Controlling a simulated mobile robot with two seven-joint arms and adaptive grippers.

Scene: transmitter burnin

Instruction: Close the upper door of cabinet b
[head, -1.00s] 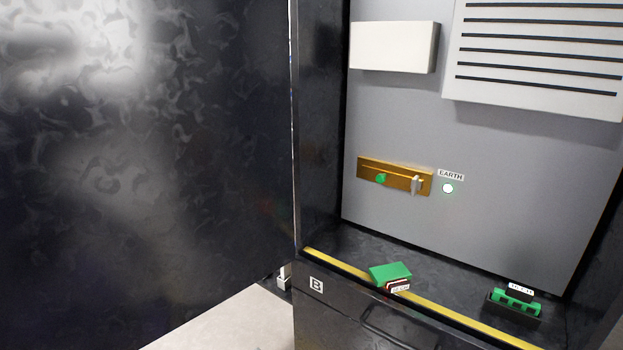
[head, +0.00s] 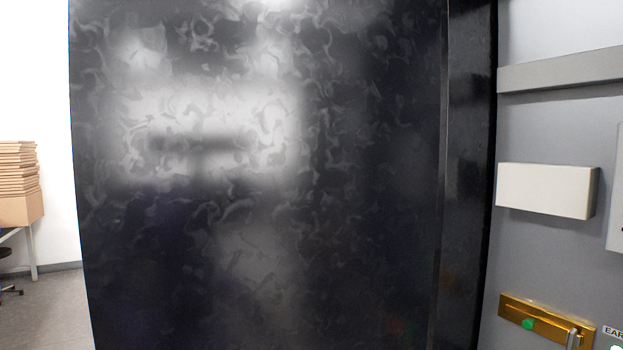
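The upper door (head: 260,240) is a large, glossy black panel that fills the middle of the head view. It stands open, with its right edge at the black frame (head: 468,180) of the cabinet and its free edge at the left. To the right of the frame the grey inside back panel (head: 540,255) of the cabinet shows. The cabinet's letter label is out of view now. Neither of my grippers is in view.
Inside the cabinet are a white box (head: 540,190), a grey rail (head: 565,70) and a brass bar (head: 535,318) with a green knob. At the far left, a stack of brown boards or boxes (head: 17,180) stands beyond the door, with open floor (head: 45,310) below.

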